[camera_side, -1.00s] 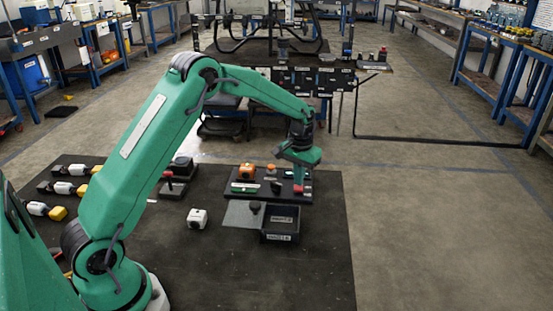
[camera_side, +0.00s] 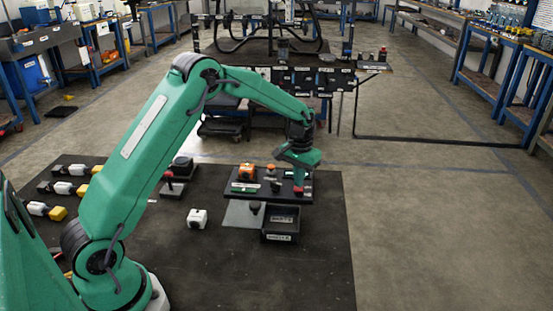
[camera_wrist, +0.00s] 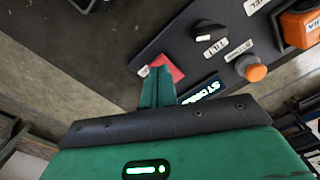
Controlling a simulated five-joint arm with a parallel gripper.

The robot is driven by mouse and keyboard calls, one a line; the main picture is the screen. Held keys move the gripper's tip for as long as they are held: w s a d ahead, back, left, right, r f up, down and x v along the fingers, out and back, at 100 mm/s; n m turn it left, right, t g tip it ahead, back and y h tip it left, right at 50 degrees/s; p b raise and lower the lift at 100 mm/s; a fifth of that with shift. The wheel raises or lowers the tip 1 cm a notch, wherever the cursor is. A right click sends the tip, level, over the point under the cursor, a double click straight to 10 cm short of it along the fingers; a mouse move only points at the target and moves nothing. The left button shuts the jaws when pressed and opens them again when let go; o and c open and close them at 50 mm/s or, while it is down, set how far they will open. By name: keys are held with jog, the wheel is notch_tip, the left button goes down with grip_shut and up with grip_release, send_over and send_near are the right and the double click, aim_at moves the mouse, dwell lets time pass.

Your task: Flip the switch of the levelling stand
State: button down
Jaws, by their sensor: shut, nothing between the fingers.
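A black panel (camera_side: 228,196) with controls stands on the dark mat in the side view. I take it for the levelling stand. At its right end is a red part (camera_wrist: 172,68), probably the switch, also visible in the side view (camera_side: 306,190). My gripper (camera_wrist: 156,70) is shut and empty. Its fingertips are right at the red part and hide some of it. Whether they touch it, and which way it is set, I cannot tell. A black knob (camera_wrist: 210,32) labelled TILT and an orange button (camera_wrist: 256,72) sit beside it. A lit display (camera_wrist: 200,91) is partly hidden.
An orange housing (camera_wrist: 301,26) sits farther along the panel. A black bin (camera_side: 281,226) stands in front of it. A white cube (camera_side: 197,218) and several white-and-yellow pieces (camera_side: 64,188) lie left on the mat (camera_side: 200,270). The mat's front right is clear.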

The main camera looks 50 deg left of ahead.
aim_at(298, 189)
jog(key=shift+f, duration=0.8)
dwell(0.6)
jog(key=shift+r, duration=3.55)
jog(key=shift+r, duration=0.1)
